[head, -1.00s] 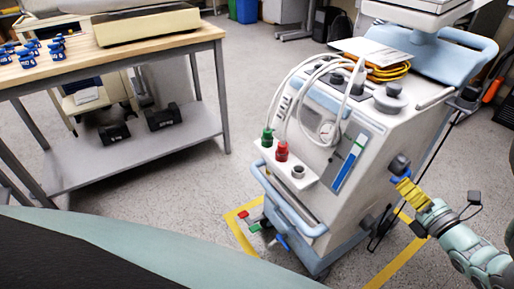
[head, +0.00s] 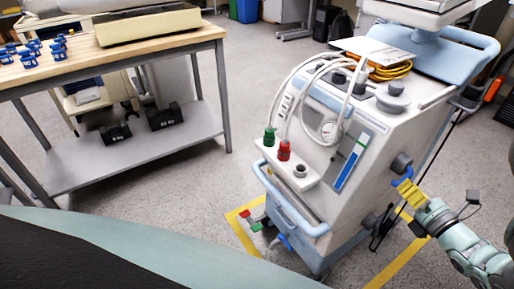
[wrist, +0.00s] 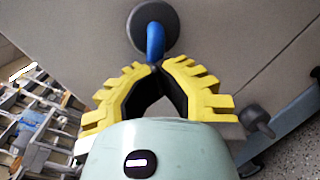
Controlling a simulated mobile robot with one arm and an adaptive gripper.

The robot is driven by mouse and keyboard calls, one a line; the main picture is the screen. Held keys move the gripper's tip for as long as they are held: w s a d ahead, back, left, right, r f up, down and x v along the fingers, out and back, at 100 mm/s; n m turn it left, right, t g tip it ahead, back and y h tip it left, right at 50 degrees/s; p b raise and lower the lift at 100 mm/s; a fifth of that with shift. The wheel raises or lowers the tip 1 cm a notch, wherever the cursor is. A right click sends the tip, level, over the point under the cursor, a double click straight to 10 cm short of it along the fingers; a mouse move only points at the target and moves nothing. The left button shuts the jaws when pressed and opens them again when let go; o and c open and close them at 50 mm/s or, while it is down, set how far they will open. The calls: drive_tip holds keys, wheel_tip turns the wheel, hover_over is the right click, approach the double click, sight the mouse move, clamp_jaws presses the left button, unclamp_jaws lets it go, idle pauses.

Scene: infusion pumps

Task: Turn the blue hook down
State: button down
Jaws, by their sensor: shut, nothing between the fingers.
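The blue hook (wrist: 155,42) sticks out of a dark round mount (wrist: 152,22) on the cart's side panel. In the wrist view it bends towards the bottom of the picture. In the head view the hook (head: 404,178) shows as a small blue piece just below the mount. My gripper (wrist: 155,69) has yellow ribbed fingers; their tips meet right at the hook's lower end, with nothing between them. I cannot tell whether they touch the hook. In the head view my gripper (head: 398,186) comes from the lower right.
The white medical cart (head: 345,195) stands on the floor inside yellow tape. A second dark knob (wrist: 256,119) juts from the panel at the right of my gripper. A wooden-topped bench (head: 150,50) stands at the left, with open floor between.

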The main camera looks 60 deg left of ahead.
drive_tip(key=c, duration=1.7)
unclamp_jaws()
drive_tip(key=shift+w+r, duration=0.2)
drive_tip(key=shift+r, duration=0.05)
drive_tip(key=o, duration=0.3)
drive_tip(key=shift+w+r, duration=0.1)
drive_tip(key=shift+w, duration=0.15)
drive_tip(key=o, duration=0.5)
drive_tip(key=shift+w+a+r, duration=0.2)
drive_tip(key=shift+w+a, duration=0.2)
drive_tip(key=shift+a, duration=0.3)
drive_tip(key=shift+c, duration=0.2)
drive_tip(key=v, duration=1.2)
drive_tip(key=shift+s+d+f, duration=0.2)
drive_tip(key=shift+s+d, duration=0.05)
drive_tip(key=shift+s, duration=0.05)
